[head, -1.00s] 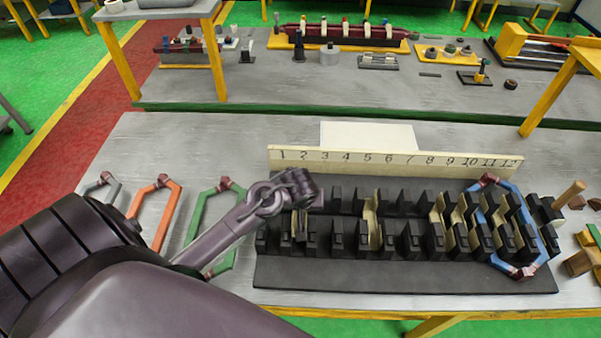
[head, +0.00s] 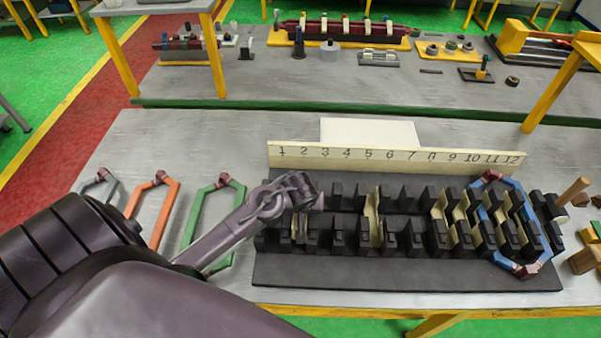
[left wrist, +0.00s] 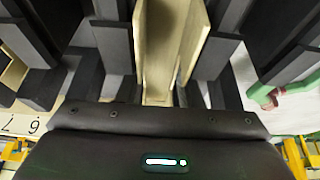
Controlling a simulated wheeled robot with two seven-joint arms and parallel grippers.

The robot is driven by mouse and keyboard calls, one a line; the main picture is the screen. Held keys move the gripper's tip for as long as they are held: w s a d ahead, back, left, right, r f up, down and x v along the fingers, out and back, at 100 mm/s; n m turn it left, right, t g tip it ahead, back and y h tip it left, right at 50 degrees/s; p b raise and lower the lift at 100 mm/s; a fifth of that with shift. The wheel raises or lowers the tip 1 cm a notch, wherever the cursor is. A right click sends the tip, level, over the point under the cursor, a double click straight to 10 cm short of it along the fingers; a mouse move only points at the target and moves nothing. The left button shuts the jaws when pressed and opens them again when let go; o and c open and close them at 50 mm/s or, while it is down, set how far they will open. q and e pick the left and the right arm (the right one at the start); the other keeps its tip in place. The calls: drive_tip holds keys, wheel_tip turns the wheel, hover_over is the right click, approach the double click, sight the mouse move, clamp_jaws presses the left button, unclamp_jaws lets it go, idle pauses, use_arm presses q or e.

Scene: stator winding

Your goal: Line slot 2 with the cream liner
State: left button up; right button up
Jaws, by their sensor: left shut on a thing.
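The black stator block (head: 400,272) lies on the table with two rows of teeth and a numbered strip (head: 400,163) behind it. My left gripper (head: 301,205) is above the block near the number 2, shut on the cream liner (head: 296,228), which is mostly hidden by the gripper and teeth in the head view. In the left wrist view the cream liner (left wrist: 165,50) stands as a channel between dark teeth, close to the gripper. How deep it sits in slot 2 cannot be told. My right gripper is out of view.
Another cream liner (head: 374,215) lines a slot near 5. More liners and a blue coil (head: 528,210) are at the block's right. Green (head: 195,205), orange (head: 150,200) and grey coils (head: 97,184) lie at the left.

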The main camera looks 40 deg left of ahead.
use_arm(q)
drive_tip(key=shift+f, duration=0.4)
idle(0.3)
drive_tip(key=o, duration=0.9)
drive_tip(key=shift+c, duration=0.2)
drive_tip(key=shift+r, duration=0.1)
drive_tip(key=shift+r+p, duration=0.6)
drive_tip(key=shift+p, duration=0.15)
drive_tip(key=shift+r, duration=0.1)
